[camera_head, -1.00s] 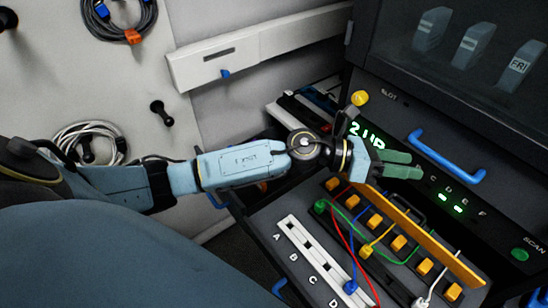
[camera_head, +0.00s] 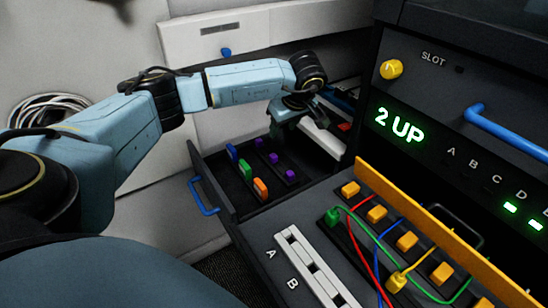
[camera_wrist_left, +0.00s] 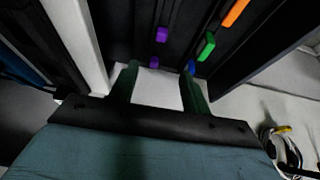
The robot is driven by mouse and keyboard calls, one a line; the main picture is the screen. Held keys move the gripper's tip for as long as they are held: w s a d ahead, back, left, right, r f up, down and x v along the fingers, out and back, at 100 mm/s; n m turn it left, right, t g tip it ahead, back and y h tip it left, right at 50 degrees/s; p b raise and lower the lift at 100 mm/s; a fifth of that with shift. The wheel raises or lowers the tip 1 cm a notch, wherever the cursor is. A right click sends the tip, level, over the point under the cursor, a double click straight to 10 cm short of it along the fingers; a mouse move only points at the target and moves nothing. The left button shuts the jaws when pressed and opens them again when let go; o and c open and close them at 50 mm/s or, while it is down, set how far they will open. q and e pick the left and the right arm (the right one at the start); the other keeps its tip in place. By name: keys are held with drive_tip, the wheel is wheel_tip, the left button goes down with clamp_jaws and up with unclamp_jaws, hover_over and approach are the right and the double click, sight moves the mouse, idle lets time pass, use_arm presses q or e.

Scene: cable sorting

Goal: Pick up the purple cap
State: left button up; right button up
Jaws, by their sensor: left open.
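Several purple caps sit in a row in the open dark drawer, among them a far one (camera_head: 259,144), a middle one (camera_head: 273,158) and a near one (camera_head: 290,174). Two purple caps show in the left wrist view, one higher (camera_wrist_left: 161,34) and one lower (camera_wrist_left: 154,62) near the gap between the fingers. My left gripper (camera_head: 282,131) is over the drawer's far right part, beside the purple row. In the left wrist view its two green fingers (camera_wrist_left: 158,78) are apart with nothing held between them. My right gripper is not in view.
Blue, green (camera_head: 242,166) and orange (camera_head: 260,188) caps stand left of the purple row. The drawer (camera_head: 222,205) has raised walls. A yellow-orange rail (camera_head: 430,232), plugged cables and a white slotted strip (camera_head: 312,265) lie to the right.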

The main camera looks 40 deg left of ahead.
use_arm(q)
drive_tip(key=f, duration=0.1)
drive_tip(key=b, duration=0.2)
hover_over(274, 155)
drive_tip(key=d, duration=0.2)
drive_tip(key=f, duration=0.4)
drive_tip(key=s+f, duration=0.1)
drive_tip(key=f, duration=0.2)
drive_tip(key=shift+d, duration=0.15)
drive_tip(key=shift+b+x, duration=1)
drive_tip(key=shift+x, duration=1.3)
drive_tip(key=shift+f, duration=0.55)
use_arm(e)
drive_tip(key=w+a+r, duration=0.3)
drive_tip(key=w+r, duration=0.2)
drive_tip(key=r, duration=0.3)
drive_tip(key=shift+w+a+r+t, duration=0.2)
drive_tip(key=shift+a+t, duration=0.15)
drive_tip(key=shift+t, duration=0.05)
use_arm(q)
drive_tip(key=shift+c, duration=0.2)
clamp_jaws()
